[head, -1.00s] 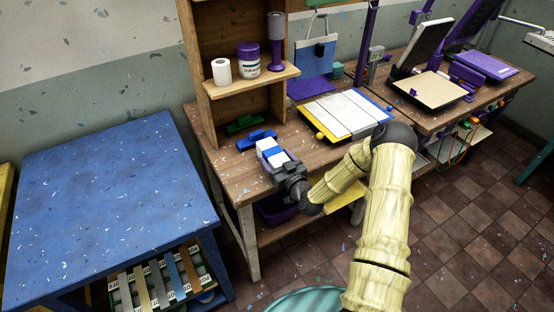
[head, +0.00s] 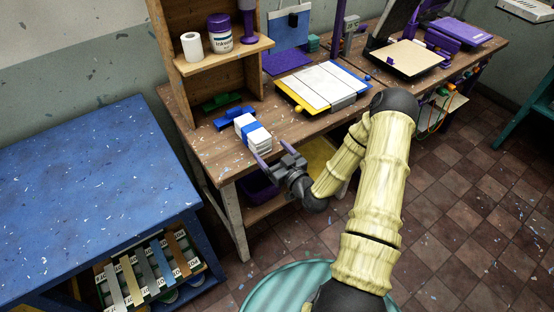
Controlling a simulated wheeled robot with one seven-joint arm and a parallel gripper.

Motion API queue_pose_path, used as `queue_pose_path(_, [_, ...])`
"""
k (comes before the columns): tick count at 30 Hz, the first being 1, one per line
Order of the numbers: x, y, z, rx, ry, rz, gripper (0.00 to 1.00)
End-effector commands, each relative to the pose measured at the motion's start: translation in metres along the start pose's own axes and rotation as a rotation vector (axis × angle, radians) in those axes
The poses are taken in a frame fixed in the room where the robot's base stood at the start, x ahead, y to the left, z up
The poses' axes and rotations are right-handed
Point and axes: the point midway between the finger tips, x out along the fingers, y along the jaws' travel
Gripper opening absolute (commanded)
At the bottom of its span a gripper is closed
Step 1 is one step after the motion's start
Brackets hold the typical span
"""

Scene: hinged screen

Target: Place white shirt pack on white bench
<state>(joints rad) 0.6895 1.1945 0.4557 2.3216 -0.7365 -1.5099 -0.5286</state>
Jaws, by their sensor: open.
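The white shirt pack (head: 252,134), a white stack with a blue band, rests on the wooden top of the bench with pale legs (head: 232,158), near its front edge. My gripper (head: 272,150) is open and empty just in front of the pack. Its two purple-grey fingers are spread and point at the pack; they look clear of its body, though the left fingertip is close to its lower edge. No other white bench shows clearly.
A blue table (head: 90,190) stands at the left. A wooden shelf (head: 228,55) holds a white roll (head: 192,46) and a tub (head: 219,36). Blue and green small holders (head: 234,117) lie behind the pack. A yellow-edged white board (head: 322,86) lies to the right.

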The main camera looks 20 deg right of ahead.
Motion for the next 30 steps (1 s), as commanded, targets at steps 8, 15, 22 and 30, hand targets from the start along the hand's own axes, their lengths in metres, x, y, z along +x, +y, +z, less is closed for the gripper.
queue_pose_path(8, [-0.022, 0.0, 0.0, -0.001, 0.001, 0.001, 0.81])
queue_pose_path(15, [-0.022, 0.0, 0.0, -0.001, 0.001, 0.001, 0.81])
queue_pose_path(22, [-0.022, 0.0, 0.0, -0.001, 0.0, 0.001, 0.81])
queue_pose_path(30, [-0.015, -0.012, 0.003, -0.05, -0.144, -0.067, 0.81])
